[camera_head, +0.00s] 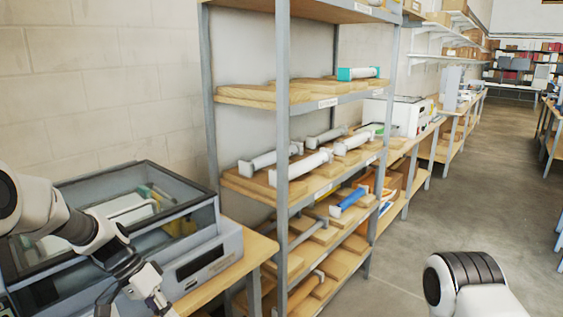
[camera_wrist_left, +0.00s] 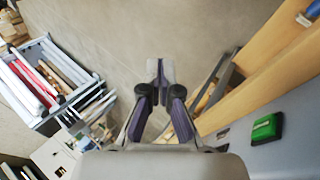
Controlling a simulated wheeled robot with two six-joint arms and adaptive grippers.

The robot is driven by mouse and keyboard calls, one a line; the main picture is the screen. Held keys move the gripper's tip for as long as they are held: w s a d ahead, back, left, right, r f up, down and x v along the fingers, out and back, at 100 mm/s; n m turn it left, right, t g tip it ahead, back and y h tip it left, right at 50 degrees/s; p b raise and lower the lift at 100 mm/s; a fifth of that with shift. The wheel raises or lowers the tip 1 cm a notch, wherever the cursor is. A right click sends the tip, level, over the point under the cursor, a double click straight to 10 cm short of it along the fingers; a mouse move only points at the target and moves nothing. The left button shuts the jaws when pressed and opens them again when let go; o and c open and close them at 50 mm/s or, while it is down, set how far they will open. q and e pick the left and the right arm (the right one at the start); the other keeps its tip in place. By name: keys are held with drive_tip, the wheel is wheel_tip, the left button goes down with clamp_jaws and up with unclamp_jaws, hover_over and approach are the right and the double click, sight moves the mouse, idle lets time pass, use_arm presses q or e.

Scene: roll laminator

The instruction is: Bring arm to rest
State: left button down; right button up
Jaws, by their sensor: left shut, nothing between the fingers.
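My left arm comes in from the left in the head view, in front of the laminator (camera_head: 215,250), a grey machine with a dark-framed clear lid. The arm hides part of the machine. In the left wrist view my left gripper (camera_wrist_left: 158,75) is shut and empty, with its fingertips together over the grey floor. A green button or switch (camera_wrist_left: 267,128) on a grey surface shows to the right of the fingers. One link of my right arm shows at the lower right of the head view; its gripper is out of the picture.
A metal shelf (camera_head: 283,130) with wooden boards and several rolls stands right of the laminator. The laminator stands on a wooden table (camera_head: 255,250). A grey bin (camera_wrist_left: 75,108) with several rolls shows in the left wrist view. The aisle floor (camera_head: 440,210) is clear.

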use_arm(q)
drive_tip(key=s+f+n+g+y, duration=0.1)
drive_tip(key=s+f+g+y, duration=0.2)
drive_tip(key=s+f, duration=1.45)
drive_tip(key=s+a+f+n+y, duration=0.1)
drive_tip(key=s+f+y, duration=0.1)
drive_tip(key=s+f, duration=0.45)
drive_tip(key=s+a+f+y, duration=0.1)
drive_tip(key=s+f, duration=0.2)
drive_tip(key=s, duration=0.7)
drive_tip(key=w+n+t, duration=0.2)
drive_tip(key=t, duration=0.1)
drive_tip(key=w+r+n+t, duration=0.1)
drive_tip(key=w, duration=0.1)
drive_tip(key=shift+w+d+t+y, duration=0.1)
drive_tip(key=shift+d+t+y, duration=0.1)
drive_tip(key=shift+t+y, duration=0.15)
